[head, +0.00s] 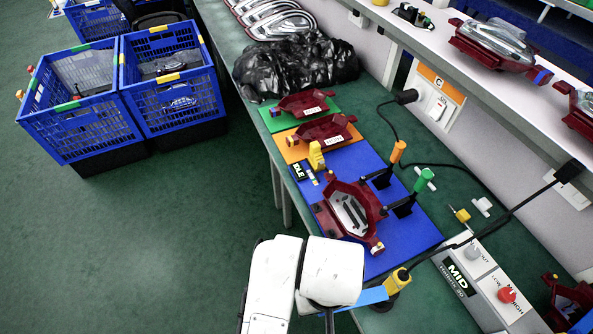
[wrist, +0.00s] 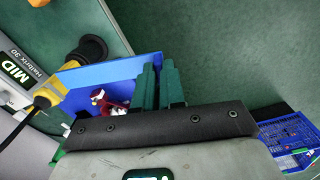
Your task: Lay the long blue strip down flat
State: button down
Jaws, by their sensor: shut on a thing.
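The long blue strip (head: 362,298) shows in the head view to the right of my white arm, near the table's front edge. Its other end is hidden behind the arm. In the wrist view, the strip (wrist: 112,73) runs leftward from my dark green fingers. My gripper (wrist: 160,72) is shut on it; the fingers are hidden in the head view. The strip's far end lies close to a yellow-handled tool with a black end (head: 397,280), also seen in the wrist view (wrist: 88,55). I cannot tell whether they touch, or whether the strip touches the table.
A blue mat (head: 415,226) holds a dark red fixture with a lamp (head: 350,212) and orange and green handles. A grey MID box (head: 480,286) stands right. Black plastic (head: 295,66) lies farther back. Blue crates (head: 172,95) stand on the floor at left.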

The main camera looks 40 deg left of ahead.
jog(key=w+d+f+m, duration=0.2)
jog(key=w+d+m, duration=0.1)
jog(key=d, duration=0.6)
jog(key=w+d+f+m, duration=0.3)
jog(key=w+d, duration=0.3)
jog(key=d, duration=0.4)
jog(key=w+d+f+m, duration=0.3)
jog(key=w+d+m, duration=0.2)
jog(key=d, duration=0.5)
jog(key=shift+w+d, duration=0.2)
